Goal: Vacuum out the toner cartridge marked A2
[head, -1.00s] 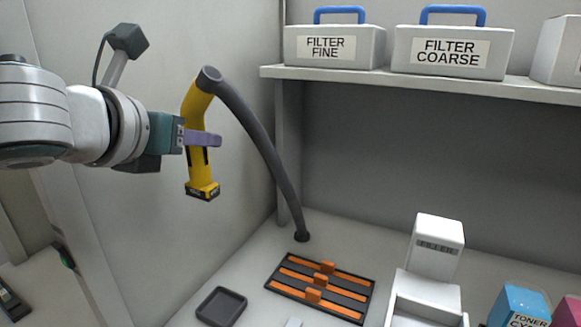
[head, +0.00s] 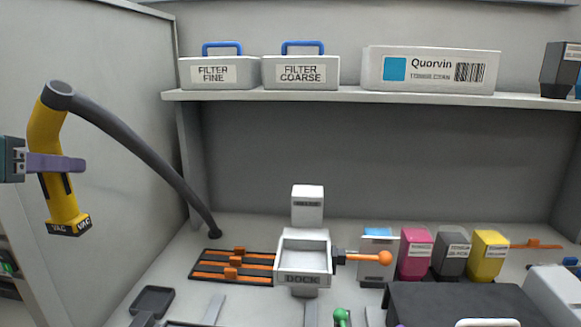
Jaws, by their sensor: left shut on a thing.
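My left gripper (head: 55,163) is shut on the yellow vacuum handle (head: 48,130) marked VAC and holds it in the air at the left. A dark grey hose (head: 140,150) runs from its top down to the worktop. Several toner cartridges stand on the right: one with a blue top (head: 378,250), a magenta one (head: 415,254), a dark grey one (head: 452,254) and a yellow one (head: 488,254). No A2 mark is readable on them. The white dock (head: 303,279) with an orange-knobbed lever (head: 384,258) stands in the middle. My right gripper is not visible.
A black rack with orange bars (head: 235,266) lies left of the dock, and a small dark tray (head: 152,300) nearer. Filter boxes (head: 219,73) (head: 301,73) and a Quorvin box (head: 430,71) stand on the shelf. A dark block (head: 440,300) fills the front right.

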